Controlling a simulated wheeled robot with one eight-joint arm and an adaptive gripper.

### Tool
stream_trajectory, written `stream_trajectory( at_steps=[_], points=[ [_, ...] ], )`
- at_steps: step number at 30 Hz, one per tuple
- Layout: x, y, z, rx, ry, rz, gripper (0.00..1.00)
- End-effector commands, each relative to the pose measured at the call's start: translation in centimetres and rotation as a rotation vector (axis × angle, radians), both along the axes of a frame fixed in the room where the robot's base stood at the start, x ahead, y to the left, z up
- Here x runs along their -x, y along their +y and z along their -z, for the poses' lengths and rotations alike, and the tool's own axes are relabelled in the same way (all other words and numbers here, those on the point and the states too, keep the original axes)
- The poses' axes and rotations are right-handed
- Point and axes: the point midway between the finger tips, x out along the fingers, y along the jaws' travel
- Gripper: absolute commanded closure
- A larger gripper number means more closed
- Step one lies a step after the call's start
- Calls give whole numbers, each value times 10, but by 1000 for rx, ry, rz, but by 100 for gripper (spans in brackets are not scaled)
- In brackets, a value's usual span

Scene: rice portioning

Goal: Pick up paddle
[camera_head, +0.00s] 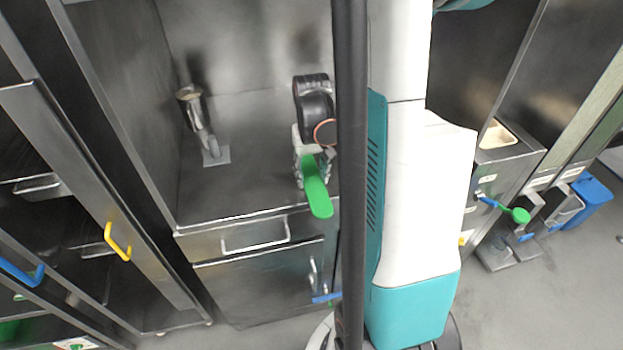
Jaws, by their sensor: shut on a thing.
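The paddle (316,190) is green with a rounded, flat end. It points down and slightly right in the picture, over the front of the steel counter. My gripper (311,154) is shut on the paddle at its upper end. The gripped part of the paddle is hidden between the fingers. My black wrist shows just above the gripper, and my dark column hides the area right of it. I cannot tell how high the paddle is above the counter.
The steel counter (245,190) has walls at its back and left side. A metal holder (192,105) stands on a base plate at the left. A cabinet with a yellow handle (117,242) is left. A blue bin (590,192) stands far right. Open floor lies at the lower right.

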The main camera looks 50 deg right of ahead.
Motion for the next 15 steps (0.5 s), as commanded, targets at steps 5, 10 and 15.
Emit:
stream_trajectory(
  at_steps=[5,10,15],
  points=[
    [0,0,-2,0,0,0,80],
    [0,0,-24,0,0,0,80],
    [0,0,-59,0,0,0,80]
  ],
)
